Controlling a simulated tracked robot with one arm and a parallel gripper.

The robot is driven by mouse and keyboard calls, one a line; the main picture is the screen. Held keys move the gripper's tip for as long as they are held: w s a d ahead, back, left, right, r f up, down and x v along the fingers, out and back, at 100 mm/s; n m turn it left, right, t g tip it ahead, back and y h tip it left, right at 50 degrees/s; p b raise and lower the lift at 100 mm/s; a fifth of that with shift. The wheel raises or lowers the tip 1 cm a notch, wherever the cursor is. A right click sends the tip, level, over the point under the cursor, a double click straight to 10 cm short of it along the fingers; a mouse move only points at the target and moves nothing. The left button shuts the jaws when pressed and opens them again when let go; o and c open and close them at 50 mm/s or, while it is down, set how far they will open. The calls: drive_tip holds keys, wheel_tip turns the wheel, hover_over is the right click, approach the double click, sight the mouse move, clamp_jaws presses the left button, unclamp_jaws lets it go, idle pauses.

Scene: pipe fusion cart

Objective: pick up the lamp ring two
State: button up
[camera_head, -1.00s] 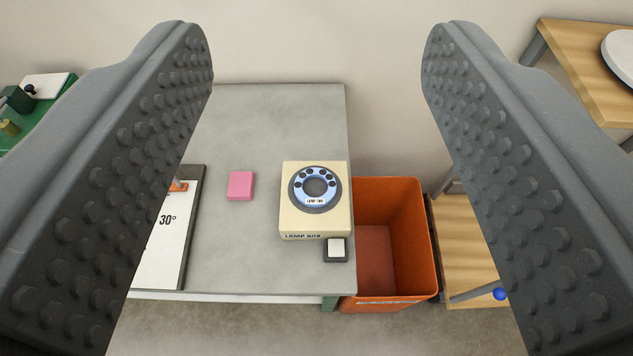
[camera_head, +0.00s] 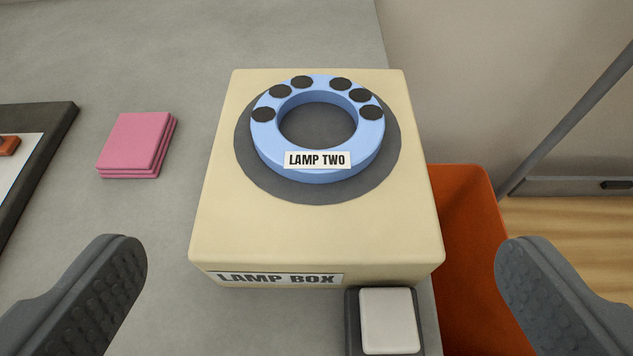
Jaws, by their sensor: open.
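The lamp ring two (camera_head: 317,168) is a light blue ring with several dark round spots and a white "LAMP TWO" label. It lies flat on a dark grey disc on top of the cream lamp box (camera_head: 310,230), which carries a "LAMP BOX" label on its front. My gripper (camera_head: 320,260) is open and empty. Its two ridged grey fingers stand wide apart in the lower left and lower right of the picture, nearer to me than the ring. Neither finger appears to touch the ring or the box.
A stack of pink pads (camera_head: 136,145) lies left of the box on the grey table (camera_head: 200,40). A dark-framed board (camera_head: 30,160) is at the left edge. A small block with a white top (camera_head: 389,320) sits in front of the box. An orange bin (camera_head: 470,230) stands at the right.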

sight(287, 160)
drive_tip(key=shift+x, duration=6.75)
drive_tip(key=shift+a, duration=0.1)
drive_tip(key=c, duration=1)
drive_tip(key=shift+o, duration=0.2)
